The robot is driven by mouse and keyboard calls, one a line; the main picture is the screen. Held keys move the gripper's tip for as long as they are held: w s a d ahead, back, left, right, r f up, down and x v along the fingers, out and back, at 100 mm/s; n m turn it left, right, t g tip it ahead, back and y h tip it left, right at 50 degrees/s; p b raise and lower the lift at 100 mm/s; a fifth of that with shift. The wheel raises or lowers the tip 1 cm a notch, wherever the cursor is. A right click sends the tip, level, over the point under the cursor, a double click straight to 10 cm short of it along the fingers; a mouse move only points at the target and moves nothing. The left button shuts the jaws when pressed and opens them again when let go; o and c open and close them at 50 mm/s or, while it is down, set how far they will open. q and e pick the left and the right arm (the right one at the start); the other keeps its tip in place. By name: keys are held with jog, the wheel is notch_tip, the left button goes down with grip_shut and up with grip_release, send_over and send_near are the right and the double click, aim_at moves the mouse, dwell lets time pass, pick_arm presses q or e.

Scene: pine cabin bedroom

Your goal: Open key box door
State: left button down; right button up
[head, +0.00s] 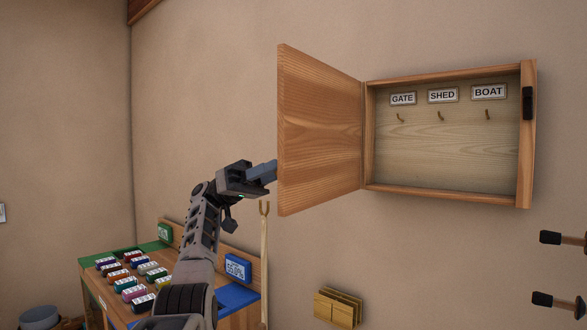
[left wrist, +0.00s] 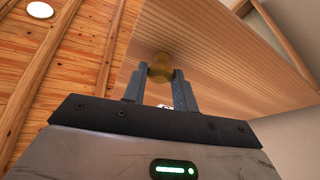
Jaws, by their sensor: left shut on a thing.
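The wooden key box (head: 445,135) hangs on the wall in the head view. Its door (head: 318,130) stands wide open, swung out to the left. Inside, labels reading GATE, SHED and BOAT sit above small hooks that hold nothing. My left gripper (head: 266,172) is at the door's free left edge, its fingertips partly hidden behind the door. In the left wrist view, the two fingers are shut on a round brass-coloured knob (left wrist: 161,67) on the door's face. My right gripper is not in view.
A wooden stand (head: 237,303) with several coloured labelled items is below my left arm. A yellow wall holder (head: 338,308) sits below the box. Black-tipped pegs (head: 551,238) stick out at the right. The wall between is bare.

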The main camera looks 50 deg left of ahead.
pick_arm(q)
jog(key=shift+a, duration=0.3)
jog(key=shift+f, duration=0.1)
jog(key=c, duration=1.1)
grip_release()
